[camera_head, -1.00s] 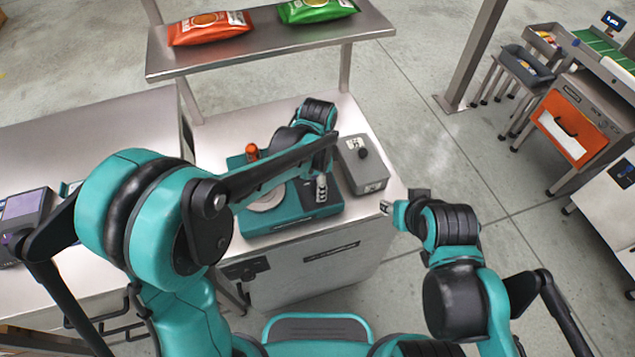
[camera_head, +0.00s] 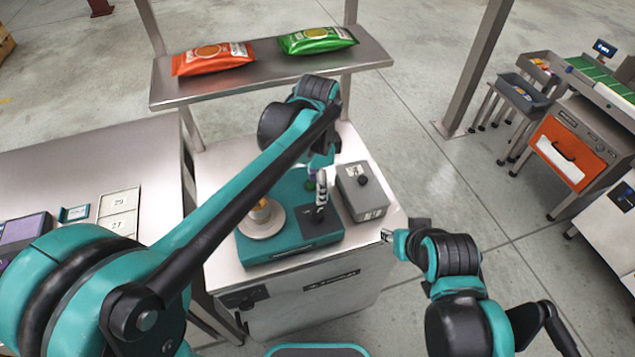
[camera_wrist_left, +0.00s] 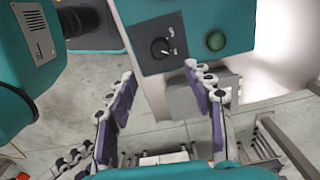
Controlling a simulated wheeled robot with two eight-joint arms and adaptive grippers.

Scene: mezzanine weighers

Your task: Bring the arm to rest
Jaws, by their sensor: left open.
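My left arm reaches in from the left across the bench in the head view. Its left gripper (camera_head: 313,172) is mostly hidden behind the wrist, above the teal machine (camera_head: 290,252). In the left wrist view the left gripper (camera_wrist_left: 163,100) has its purple-padded fingers wide apart, with nothing between them. Beyond them is a teal panel with a black knob (camera_wrist_left: 161,48) and a green button (camera_wrist_left: 215,41). My right gripper (camera_head: 386,236) is beside the bench's right edge, small and unclear.
A round pan (camera_head: 262,225) on the machine bears a small orange-and-white item (camera_head: 262,210). A grey box (camera_head: 360,192) stands to its right. Above, a shelf (camera_head: 270,77) bears an orange bag (camera_head: 213,59) and a green bag (camera_head: 318,40).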

